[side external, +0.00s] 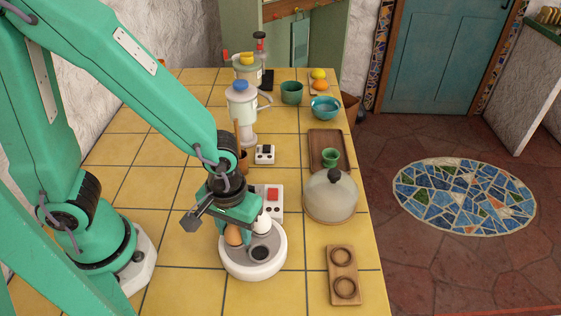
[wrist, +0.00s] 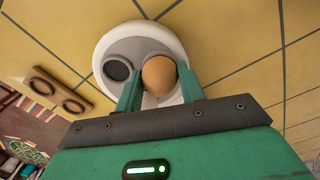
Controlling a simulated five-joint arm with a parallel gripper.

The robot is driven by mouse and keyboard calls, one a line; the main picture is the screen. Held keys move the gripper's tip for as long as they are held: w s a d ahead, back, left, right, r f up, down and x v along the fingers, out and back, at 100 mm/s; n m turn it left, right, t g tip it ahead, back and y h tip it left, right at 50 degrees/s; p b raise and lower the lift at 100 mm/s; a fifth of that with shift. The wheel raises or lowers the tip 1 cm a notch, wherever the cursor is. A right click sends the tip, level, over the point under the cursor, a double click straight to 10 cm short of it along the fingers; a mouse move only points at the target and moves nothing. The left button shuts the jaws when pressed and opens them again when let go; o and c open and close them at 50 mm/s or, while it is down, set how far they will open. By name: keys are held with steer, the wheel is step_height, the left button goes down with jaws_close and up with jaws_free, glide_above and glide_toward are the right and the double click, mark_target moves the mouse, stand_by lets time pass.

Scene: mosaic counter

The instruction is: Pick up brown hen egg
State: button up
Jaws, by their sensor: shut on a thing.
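The brown hen egg (side external: 233,236) is at the left part of a round white holder (side external: 252,268). It also shows in the wrist view (wrist: 158,73). My gripper (wrist: 160,84) is shut on it, with one green finger on each side. The side view shows my gripper (side external: 236,222) just above the holder, partly covering the egg's top. I cannot tell whether the egg still touches its seat. A white egg (side external: 262,224) is just behind and to the right. A dark empty cup (side external: 259,252) in the holder is at the front right.
A glass dome (side external: 330,198) stands close on the right. A wooden board with two rings (side external: 342,274) lies at the front right. The yellow tiles left of the holder are clear.

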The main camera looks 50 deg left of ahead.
steer(key=shift+r, duration=0.15)
steer(key=shift+r, duration=2)
steer(key=s+d+r, duration=0.5)
steer(key=s+r, duration=0.1)
steer(key=s, duration=0.4)
steer(key=shift+s+r, duration=0.25)
steer(key=shift+r, duration=0.1)
steer(key=shift+w, duration=0.1)
